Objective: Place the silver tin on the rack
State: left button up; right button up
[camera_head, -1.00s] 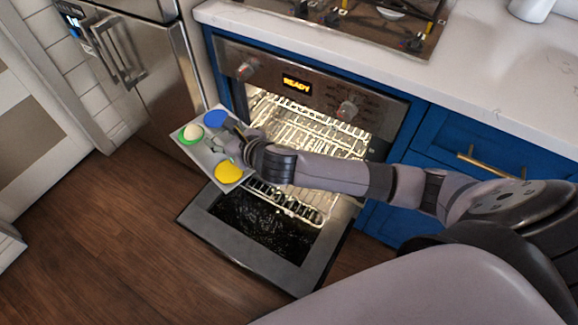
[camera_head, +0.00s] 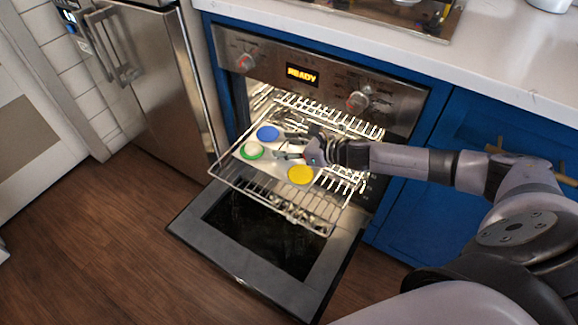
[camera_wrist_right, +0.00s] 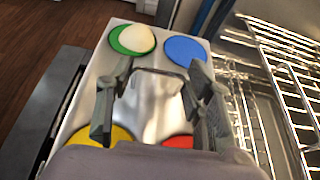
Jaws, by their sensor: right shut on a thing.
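The silver tin (camera_head: 273,174) is a flat tray with coloured round spots: blue (camera_head: 268,133), green with a pale ball (camera_head: 253,150) on it, and yellow (camera_head: 300,175). A red spot (camera_wrist_right: 177,142) also shows in the right wrist view. My right gripper (camera_head: 293,152) is shut on the tin near its middle, on a raised part (camera_wrist_right: 158,95). The rack (camera_head: 335,217) is a wire shelf pulled out of the lit oven. The tin is over the rack in the head view; I cannot tell whether it touches. My left gripper is not in view.
The oven door (camera_head: 190,225) hangs open below the rack. A steel fridge (camera_head: 160,80) stands to the left and blue cabinets (camera_head: 425,205) to the right. A second wire rack (camera_head: 325,112) sits higher inside the oven. Wood floor is clear at left.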

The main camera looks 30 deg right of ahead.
aim_at(287, 163)
notch_tip(287, 163, down, 5)
jog(key=shift+r+b, duration=0.15)
jog(key=shift+b, duration=0.5)
notch_tip(287, 163, down, 2)
jog(key=shift+a+f+b, duration=0.1)
jog(key=shift+f+b, duration=0.1)
jog(key=shift+b, duration=0.25)
jog(key=shift+f, duration=0.3)
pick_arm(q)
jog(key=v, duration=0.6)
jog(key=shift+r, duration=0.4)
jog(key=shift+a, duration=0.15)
pick_arm(e)
jog(key=shift+f, duration=0.15)
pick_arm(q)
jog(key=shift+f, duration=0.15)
pick_arm(e)
jog(key=o, duration=1.4)
jog(key=shift+c, duration=0.2)
